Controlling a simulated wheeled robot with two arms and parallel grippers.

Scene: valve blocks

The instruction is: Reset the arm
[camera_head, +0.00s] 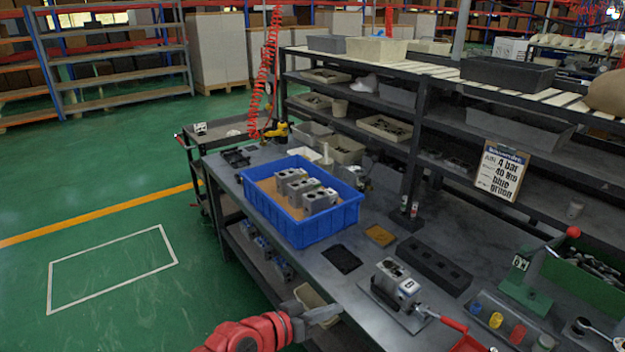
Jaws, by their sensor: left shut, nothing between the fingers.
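My left gripper (335,310) comes in at the bottom centre on its red arm. It is shut and empty, over the front edge of the workbench (290,262). A blue crate (322,228) on the bench holds several grey valve blocks (302,190). Another valve block (393,278) sits in a fixture (384,304) to the right of my left gripper and apart from it. My right gripper is not in view.
A red-handled clamp (445,321) lies beside the fixture. A black holder (434,264), a dark mat (341,258) and a green press (525,285) stand on the bench. Shelves with bins rise behind. Open green floor (110,200) lies to the left.

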